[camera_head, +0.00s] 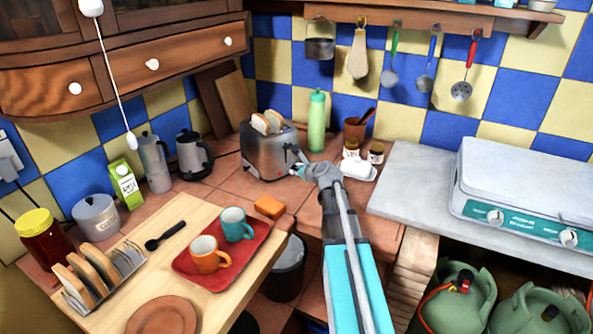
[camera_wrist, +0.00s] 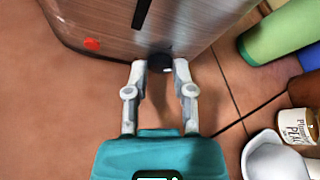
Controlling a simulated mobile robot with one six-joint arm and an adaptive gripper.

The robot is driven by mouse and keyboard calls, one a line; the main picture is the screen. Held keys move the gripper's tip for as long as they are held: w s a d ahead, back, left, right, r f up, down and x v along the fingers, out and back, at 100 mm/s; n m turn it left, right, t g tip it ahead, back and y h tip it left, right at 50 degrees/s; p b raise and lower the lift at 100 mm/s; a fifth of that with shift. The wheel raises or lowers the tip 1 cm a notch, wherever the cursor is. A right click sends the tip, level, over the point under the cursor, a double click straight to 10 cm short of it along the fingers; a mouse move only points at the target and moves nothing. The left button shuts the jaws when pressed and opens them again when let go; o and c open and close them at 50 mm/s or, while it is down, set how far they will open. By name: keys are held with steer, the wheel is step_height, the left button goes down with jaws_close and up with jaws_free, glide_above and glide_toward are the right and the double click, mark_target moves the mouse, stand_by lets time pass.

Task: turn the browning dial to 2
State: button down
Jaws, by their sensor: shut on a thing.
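The steel toaster (camera_head: 268,150) stands on the tiled counter in the corner, with two slices of bread (camera_head: 267,122) in its top. In the wrist view its end face (camera_wrist: 150,30) shows a dark vertical slot, a red spot (camera_wrist: 92,44) at the lower left, and the black browning dial (camera_wrist: 160,62) with a small white mark at its right side. My gripper (camera_wrist: 161,72) is shut on the dial, one fingertip on each side. In the head view my gripper (camera_head: 299,166) is at the toaster's right end and hides the dial. The dial's numbers cannot be read.
A green bottle (camera_head: 316,121) stands right behind the toaster. A white butter dish (camera_head: 357,169) and small jars (camera_head: 376,152) are close on the right. A sponge-like orange block (camera_head: 269,207) and a red tray (camera_head: 222,250) with two mugs lie in front.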

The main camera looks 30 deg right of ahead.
steer(key=shift+n, duration=0.3)
stand_by(0.4)
steer(key=shift+c, duration=2.3)
jaws_free()
steer(key=shift+s, duration=0.1)
